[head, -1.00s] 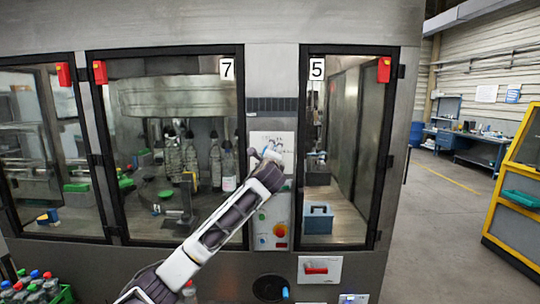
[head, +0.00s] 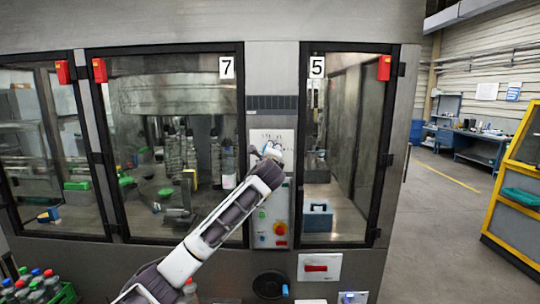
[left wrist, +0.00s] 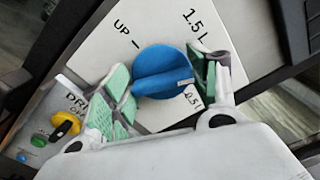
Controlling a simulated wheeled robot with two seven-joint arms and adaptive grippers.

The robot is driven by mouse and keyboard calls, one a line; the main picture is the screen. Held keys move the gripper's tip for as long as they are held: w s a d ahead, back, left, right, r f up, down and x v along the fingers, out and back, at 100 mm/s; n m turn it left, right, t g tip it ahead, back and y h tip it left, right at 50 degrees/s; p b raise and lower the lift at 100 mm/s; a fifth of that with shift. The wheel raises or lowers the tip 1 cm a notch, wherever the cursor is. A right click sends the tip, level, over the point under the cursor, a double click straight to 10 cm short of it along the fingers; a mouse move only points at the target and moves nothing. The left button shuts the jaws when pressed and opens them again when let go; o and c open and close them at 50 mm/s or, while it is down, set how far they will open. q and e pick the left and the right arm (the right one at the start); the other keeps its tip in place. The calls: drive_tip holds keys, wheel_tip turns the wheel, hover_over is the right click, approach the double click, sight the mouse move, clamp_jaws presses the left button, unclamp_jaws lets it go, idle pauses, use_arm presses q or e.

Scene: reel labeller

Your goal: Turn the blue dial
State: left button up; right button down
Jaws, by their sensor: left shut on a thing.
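The blue dial (left wrist: 160,62) sits on a white panel (head: 283,138) in the middle of the machine front. Its raised grip bar has a white mark at its right end, beside a partly covered label that looks like 0.5 L. "1.5 L" and "UP" are printed on the panel around it. My left gripper (left wrist: 167,82) is shut on the dial, with green pads on both sides of it. In the head view my left gripper (head: 272,153) reaches the panel and mostly hides the dial. My right gripper is not in view.
In the left wrist view, a yellow knob (left wrist: 67,127) sits by green and blue buttons. Framed glass doors flank the panel. A crate of bottles (head: 40,286) stands at lower left.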

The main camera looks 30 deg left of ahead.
use_arm(q)
drive_tip(key=shift+f+n, duration=0.1)
drive_tip(key=shift+n, duration=0.3)
drive_tip(key=shift+w+d+f+n+b, duration=0.15)
drive_tip(key=shift+n+b, duration=1.05)
drive_tip(key=shift+n, duration=2.4)
drive_tip(key=shift+d+f+n+b, duration=0.15)
drive_tip(key=shift+n+b, duration=1)
drive_tip(key=shift+n, duration=2.45)
drive_tip(key=shift+w+f+n+b, duration=0.15)
drive_tip(key=shift+n+b, duration=1.05)
drive_tip(key=shift+n, duration=2.4)
drive_tip(key=shift+s, duration=0.1)
drive_tip(key=o, duration=1)
drive_tip(key=shift+o, duration=0.2)
drive_tip(key=shift+r, duration=0.1)
